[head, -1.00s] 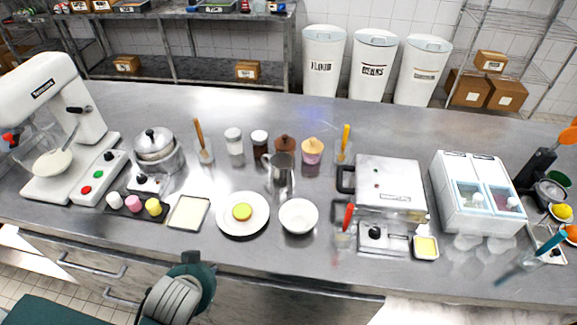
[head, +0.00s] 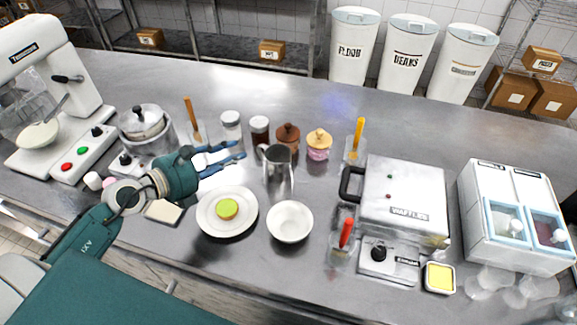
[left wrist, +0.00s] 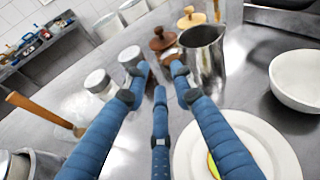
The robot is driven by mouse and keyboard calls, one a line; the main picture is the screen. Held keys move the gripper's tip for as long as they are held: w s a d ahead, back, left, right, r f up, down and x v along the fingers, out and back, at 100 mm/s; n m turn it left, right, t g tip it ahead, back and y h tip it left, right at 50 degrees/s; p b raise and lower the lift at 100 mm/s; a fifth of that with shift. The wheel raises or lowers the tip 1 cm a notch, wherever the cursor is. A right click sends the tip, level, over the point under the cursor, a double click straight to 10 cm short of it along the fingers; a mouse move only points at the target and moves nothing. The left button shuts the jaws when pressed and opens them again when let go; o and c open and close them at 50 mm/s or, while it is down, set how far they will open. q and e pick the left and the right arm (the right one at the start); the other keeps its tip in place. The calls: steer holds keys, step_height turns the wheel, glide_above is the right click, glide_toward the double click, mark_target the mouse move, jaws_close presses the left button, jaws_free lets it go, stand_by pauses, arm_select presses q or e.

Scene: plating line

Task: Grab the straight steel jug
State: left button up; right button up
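The straight steel jug (head: 278,172) stands upright on the steel counter, behind the white bowl and right of the plate. It also shows in the left wrist view (left wrist: 204,62), just beyond my fingertips, with its open top facing up. My left gripper (head: 240,150) reaches in from the left, its blue fingers spread and pointing at the jug, with a gap left between. In the left wrist view the fingers (left wrist: 158,85) are apart with nothing between them. My right gripper is not in view.
A white plate (head: 207,222) with a green-topped item and a white bowl (head: 290,222) stand in front of the jug. Lidded jars (head: 260,130) and a brown pot (head: 288,137) stand behind it. The waffle maker (head: 405,195) is to the right.

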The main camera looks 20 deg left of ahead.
mark_target(258, 147)
arm_select(q)
steer(key=shift+m+g, duration=0.3)
steer(key=shift+m, duration=0.3)
steer(key=w+f, duration=0.1)
steer(key=w+f+p, duration=0.1)
steer(key=w+f, duration=0.1)
steer(key=w, duration=0.1)
steer(key=shift+d+f, duration=0.25)
steer(key=shift+d, duration=0.1)
steer(key=shift+w+d+f+p, duration=0.2)
steer(key=shift+w+p, duration=0.1)
steer(key=shift+w, duration=0.05)
steer(key=p+x, duration=0.1)
steer(key=x, duration=0.3)
steer(key=shift+w+d+p, duration=0.2)
steer(key=shift+p, duration=0.15)
steer(key=shift+w+d+f, duration=0.1)
steer(key=shift+w+f, duration=0.1)
steer(key=shift+w, duration=0.05)
steer(key=shift+s, duration=0.1)
jaws_close()
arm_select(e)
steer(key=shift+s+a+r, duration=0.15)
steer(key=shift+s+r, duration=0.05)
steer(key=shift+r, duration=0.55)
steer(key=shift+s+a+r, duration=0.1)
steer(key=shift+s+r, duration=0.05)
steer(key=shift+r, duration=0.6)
arm_select(q)
steer(key=shift+r, duration=0.1)
